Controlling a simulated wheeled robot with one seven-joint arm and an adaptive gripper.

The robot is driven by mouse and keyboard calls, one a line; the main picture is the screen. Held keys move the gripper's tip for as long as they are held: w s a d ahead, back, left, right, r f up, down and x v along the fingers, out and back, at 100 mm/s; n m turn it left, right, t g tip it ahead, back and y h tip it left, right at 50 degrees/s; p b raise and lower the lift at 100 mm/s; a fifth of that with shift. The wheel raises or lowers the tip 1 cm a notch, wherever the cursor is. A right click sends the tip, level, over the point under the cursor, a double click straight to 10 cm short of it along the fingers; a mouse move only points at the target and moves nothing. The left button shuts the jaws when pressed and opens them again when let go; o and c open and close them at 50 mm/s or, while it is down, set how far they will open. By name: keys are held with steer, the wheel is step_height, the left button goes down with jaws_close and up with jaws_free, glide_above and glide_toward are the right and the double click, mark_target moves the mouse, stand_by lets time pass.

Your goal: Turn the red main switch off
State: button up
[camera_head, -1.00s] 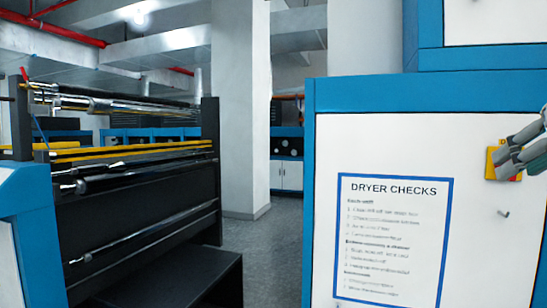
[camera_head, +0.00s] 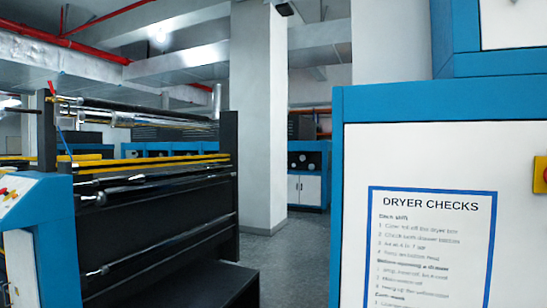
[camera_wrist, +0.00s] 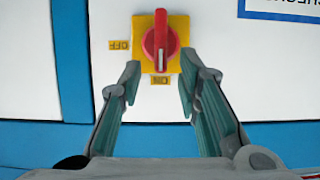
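The red main switch (camera_wrist: 160,45) is a red rotary knob on a square yellow plate (camera_wrist: 176,25), fixed to a white panel. In the wrist view its handle stands vertical, with the white mark at the lower end towards the ON label (camera_wrist: 160,80). The OFF label (camera_wrist: 119,45) is to its left; both labels appear upside down. My gripper (camera_wrist: 160,66) is open, its fingers apart on either side of the plate's lower part, with nothing between them held. In the head view the red switch (camera_head: 545,174) is cut by the right edge, and my gripper is not visible.
A blue-framed cabinet (camera_head: 430,103) carries a DRYER CHECKS sign (camera_head: 432,240). A black roller machine (camera_head: 150,220) and a blue console (camera_head: 50,210) stand at the left. A pillar (camera_head: 258,120) and open floor (camera_head: 290,250) lie between.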

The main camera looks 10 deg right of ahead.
steer(key=shift+x, duration=1.15)
jaws_close()
